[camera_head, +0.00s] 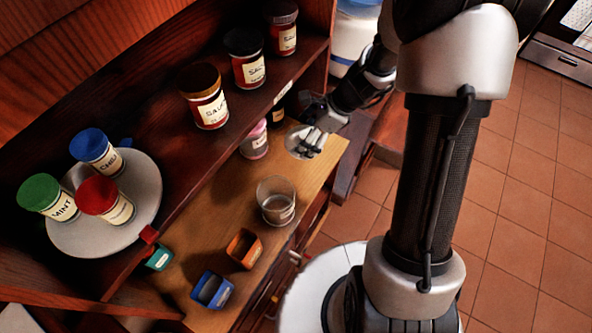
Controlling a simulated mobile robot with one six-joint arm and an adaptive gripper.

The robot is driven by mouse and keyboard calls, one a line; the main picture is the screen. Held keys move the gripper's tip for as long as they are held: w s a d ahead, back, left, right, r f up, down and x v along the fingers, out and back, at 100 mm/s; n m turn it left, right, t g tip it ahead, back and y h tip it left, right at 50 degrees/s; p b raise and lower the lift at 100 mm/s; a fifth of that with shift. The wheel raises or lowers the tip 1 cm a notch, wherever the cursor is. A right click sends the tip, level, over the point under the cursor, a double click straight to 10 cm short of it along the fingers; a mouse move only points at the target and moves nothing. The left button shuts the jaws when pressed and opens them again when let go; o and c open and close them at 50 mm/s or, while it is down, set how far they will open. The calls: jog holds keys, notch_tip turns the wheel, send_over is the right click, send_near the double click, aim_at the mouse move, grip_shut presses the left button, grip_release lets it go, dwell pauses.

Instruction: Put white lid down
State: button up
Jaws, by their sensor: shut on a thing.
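The white lid (293,141) is a pale round disc at the far right end of the light wood counter (222,197). My gripper (311,145) is shut on it from above, and its dark fingers cover part of the lid. The lid looks flat and very low over the counter. I cannot tell whether it touches the surface. A clear open container (276,203) stands on the counter, nearer than the lid.
A pink-lidded jar (254,142) and a dark bottle (277,113) stand left of my gripper. A blue box (211,289), an orange box (244,248) and a teal box (158,257) sit nearer. The shelf above holds spice jars (205,97) and a white turntable (135,227).

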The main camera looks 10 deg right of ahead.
notch_tip(320, 180, down, 18)
jog(key=b, duration=0.6)
jog(key=shift+d+r+b, duration=0.1)
jog(key=shift+d+b, duration=0.05)
jog(key=shift+b, duration=0.2)
jog(key=shift+r, duration=0.1)
jog(key=o, duration=0.7)
jog(key=shift+o, duration=0.2)
